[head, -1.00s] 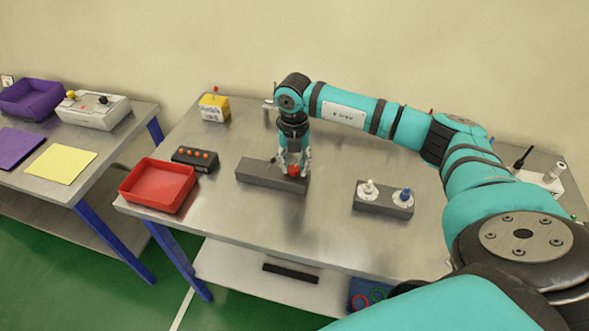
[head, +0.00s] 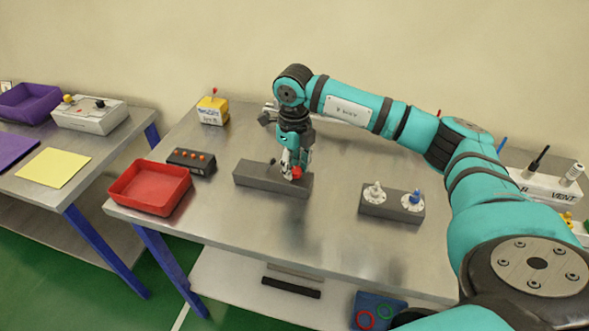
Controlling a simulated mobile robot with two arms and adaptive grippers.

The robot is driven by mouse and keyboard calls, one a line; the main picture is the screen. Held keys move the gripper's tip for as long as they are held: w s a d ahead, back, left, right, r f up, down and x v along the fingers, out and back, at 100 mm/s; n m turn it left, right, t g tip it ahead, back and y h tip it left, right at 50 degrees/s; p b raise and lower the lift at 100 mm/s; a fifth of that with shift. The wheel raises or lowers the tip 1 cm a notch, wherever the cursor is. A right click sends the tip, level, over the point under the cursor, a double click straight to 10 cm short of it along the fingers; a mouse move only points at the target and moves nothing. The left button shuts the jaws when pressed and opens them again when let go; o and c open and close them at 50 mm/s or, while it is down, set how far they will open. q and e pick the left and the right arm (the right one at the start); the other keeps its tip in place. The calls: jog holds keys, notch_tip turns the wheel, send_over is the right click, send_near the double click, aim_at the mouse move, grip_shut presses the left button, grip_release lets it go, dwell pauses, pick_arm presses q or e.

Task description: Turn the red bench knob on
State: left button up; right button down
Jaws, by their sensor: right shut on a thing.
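The red bench knob (head: 297,173) sits on top of a long dark grey block (head: 262,178) in the middle of the metal table. My right gripper (head: 293,168) points down from above and is shut on the red knob, its fingers hiding part of it. A small dark lever or knob (head: 272,162) stands on the same block, left of the gripper. The exact angle of the red knob is too small to read. My left gripper is not in the head view.
A second grey block (head: 377,209) with a white knob (head: 376,190) and a blue knob (head: 416,197) stands to the right. A red tray (head: 150,188), a box with orange buttons (head: 192,160) and a yellow box (head: 213,110) stand left. The table's front middle is clear.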

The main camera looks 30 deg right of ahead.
aim_at(294, 169)
jog(key=shift+n, duration=0.5)
jog(key=c, duration=1)
grip_release()
jog(key=shift+r, duration=0.25)
notch_tip(294, 169, up, 12)
jog(key=shift+f, duration=0.2)
